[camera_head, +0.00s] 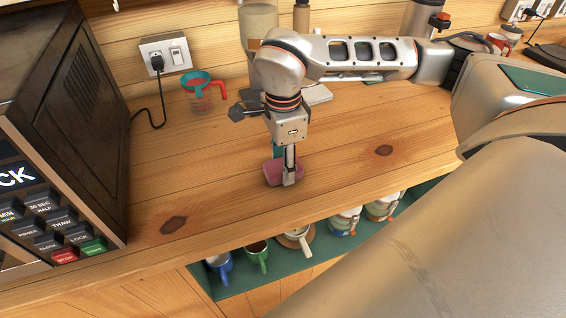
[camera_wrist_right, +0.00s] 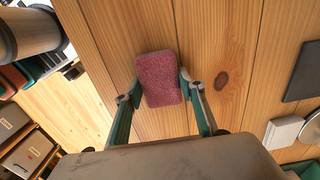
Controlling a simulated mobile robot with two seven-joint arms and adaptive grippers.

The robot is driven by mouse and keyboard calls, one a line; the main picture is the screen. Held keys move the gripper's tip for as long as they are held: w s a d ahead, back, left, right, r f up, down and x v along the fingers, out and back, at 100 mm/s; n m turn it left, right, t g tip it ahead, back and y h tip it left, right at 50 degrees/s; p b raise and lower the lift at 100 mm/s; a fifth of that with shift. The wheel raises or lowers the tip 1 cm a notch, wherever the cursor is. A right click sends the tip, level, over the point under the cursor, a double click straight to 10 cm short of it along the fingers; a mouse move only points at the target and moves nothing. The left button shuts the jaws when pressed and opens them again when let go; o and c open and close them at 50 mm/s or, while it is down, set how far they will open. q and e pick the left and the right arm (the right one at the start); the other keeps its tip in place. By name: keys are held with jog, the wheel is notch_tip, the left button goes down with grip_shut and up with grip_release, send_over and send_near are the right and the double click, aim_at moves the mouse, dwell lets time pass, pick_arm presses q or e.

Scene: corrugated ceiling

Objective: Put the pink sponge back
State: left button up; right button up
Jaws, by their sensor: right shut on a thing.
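The pink sponge (camera_head: 272,172) is at the wooden counter in front of the wall outlet, partly hidden by my right gripper (camera_head: 284,172). The gripper comes down on it from above and is shut on it. In the right wrist view the sponge (camera_wrist_right: 158,79) sits between the two fingers of the gripper (camera_wrist_right: 160,85), with a fingertip touching each side. I cannot tell whether the sponge rests on the counter or is slightly above it. My left gripper does not show in either view.
A microwave (camera_head: 75,120) stands at the left. Several mugs, including a green one (camera_head: 257,257), sit on a shelf under the counter's front edge. The counter (camera_head: 215,160) left of the gripper is clear.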

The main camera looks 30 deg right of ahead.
jog(key=shift+f, duration=0.1)
jog(key=o, duration=1)
notch_tip(320, 180, up, 12)
jog(key=shift+r, duration=0.15)
jog(key=shift+s, duration=0.1)
